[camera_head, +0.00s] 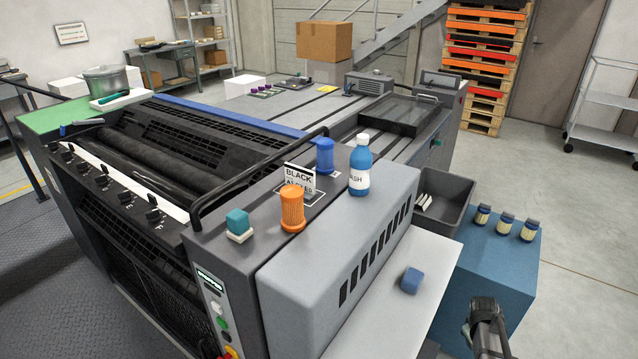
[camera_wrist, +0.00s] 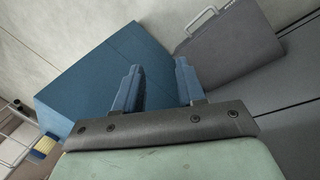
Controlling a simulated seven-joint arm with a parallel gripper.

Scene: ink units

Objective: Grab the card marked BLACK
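The card marked BLACK (camera_head: 299,176) is white with black lettering and stands upright on the grey machine top in the head view. An orange ribbed container (camera_head: 292,209) stands in front of it and hides part of its lower half. My gripper (camera_wrist: 157,80) is open in the wrist view, with nothing between its two blue-grey fingers. A dark part of my arm shows at the bottom right of the head view, beside the blue cabinet (camera_head: 505,262) and well apart from the card. The card is not seen in the wrist view.
Close to the card stand a blue container (camera_head: 325,156), a blue bottle (camera_head: 360,166) with a white label and a teal block (camera_head: 238,224). A black rail (camera_head: 262,172) arches to its left.

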